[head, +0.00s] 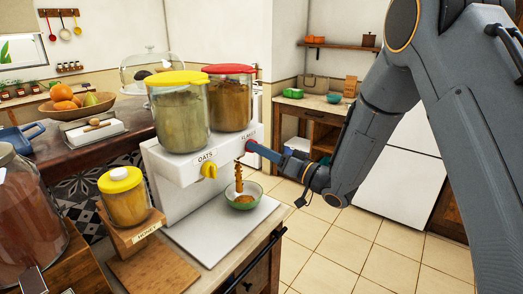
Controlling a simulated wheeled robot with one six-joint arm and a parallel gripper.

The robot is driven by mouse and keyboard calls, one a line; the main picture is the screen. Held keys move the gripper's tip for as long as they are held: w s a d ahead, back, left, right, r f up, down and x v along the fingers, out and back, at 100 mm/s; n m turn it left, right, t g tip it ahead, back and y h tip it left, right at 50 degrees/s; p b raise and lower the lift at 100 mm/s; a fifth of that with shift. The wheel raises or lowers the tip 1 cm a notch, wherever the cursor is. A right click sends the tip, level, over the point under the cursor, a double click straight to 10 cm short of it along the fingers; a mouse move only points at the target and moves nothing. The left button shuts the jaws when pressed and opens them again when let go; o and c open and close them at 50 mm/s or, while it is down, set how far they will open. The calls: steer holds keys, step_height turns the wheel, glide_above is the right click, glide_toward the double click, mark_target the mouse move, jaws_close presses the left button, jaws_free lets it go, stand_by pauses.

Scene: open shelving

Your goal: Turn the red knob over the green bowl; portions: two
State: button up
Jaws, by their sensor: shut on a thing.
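The white dispenser (170,170) carries two clear canisters. The one with a red lid (229,69) holds brown flakes, and the one with a yellow lid (178,78) is over the OATS label. My gripper (262,151) is shut on the red knob (250,146) beside the FLAKES label; the gripper hides most of the knob. A stream of brown flakes (239,178) falls from the spout below it. The green bowl (244,204) stands under that spout on the dispenser's white base, with some brown flakes inside. How far the knob is turned cannot be told.
The yellow oats knob (209,171) is close to the left of my gripper. A honey jar (124,195) on a wooden stand and a large jar (30,220) stand left. Open tiled floor (340,240) lies right of the counter.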

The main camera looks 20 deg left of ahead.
steer(key=shift+s+f, duration=0.15)
steer(key=shift+f, duration=0.05)
stand_by(0.4)
steer(key=o, duration=1)
steer(key=shift+o, duration=0.2)
steer(key=shift+r+m, duration=0.1)
steer(key=shift+m, duration=0.2)
steer(key=b+v, duration=0.2)
steer(key=v, duration=0.5)
steer(key=shift+s+d+b, duration=0.2)
steer(key=shift+d+b, duration=0.1)
steer(key=shift+d, duration=0.05)
